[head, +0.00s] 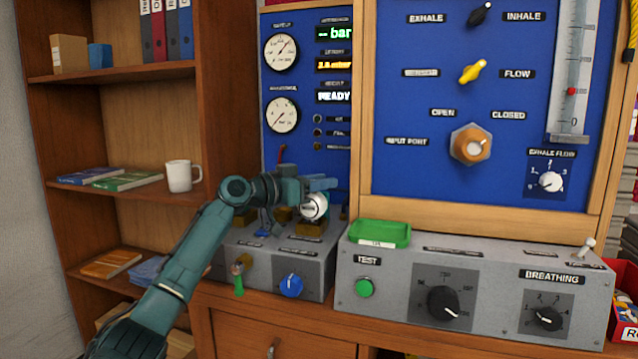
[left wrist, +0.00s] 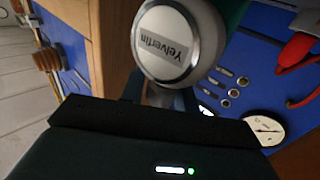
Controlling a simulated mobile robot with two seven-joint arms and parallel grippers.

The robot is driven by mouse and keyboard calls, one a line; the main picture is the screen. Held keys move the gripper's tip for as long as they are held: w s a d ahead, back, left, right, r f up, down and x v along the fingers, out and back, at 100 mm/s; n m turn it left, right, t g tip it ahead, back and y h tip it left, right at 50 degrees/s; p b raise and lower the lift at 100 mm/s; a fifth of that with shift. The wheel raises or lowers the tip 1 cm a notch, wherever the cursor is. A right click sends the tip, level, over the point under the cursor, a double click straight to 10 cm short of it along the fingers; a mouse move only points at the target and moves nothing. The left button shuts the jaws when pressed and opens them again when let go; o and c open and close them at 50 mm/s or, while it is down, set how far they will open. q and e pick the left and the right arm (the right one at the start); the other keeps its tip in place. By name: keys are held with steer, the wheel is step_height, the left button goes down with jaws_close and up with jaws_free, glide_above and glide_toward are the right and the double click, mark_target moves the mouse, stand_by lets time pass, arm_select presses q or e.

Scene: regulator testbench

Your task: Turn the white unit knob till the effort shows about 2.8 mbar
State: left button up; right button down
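The white unit knob (head: 314,206) is a round white cap with a silver rim, low in front of the blue panel. It shows large in the left wrist view (left wrist: 168,45), with a printed name label turned nearly upside down. My left gripper (head: 318,186) is right at the knob, its blue-teal fingers just above and behind it in the head view. The knob hides much of the fingers, so I cannot tell whether they grip it. The yellow effort display (head: 334,66) is small and blurred; it seems to read 2.8 mbar. My right gripper is out of view.
A grey bench box with a blue knob (head: 291,285) and a green-handled valve (head: 238,279) lies below the gripper. A green tray (head: 380,233) stands on the grey test console to the right. A shelf with a white mug (head: 181,176) is at the left.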

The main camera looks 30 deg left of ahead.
arm_select(q)
steer(key=o, duration=0.3)
steer(key=shift+o, duration=0.2)
steer(key=b+v, duration=0.2)
steer(key=v, duration=1.1)
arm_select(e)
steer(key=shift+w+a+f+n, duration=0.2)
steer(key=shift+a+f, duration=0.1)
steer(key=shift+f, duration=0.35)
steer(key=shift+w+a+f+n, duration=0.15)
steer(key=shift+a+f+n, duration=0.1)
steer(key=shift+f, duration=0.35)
arm_select(q)
steer(key=shift+s, duration=0.1)
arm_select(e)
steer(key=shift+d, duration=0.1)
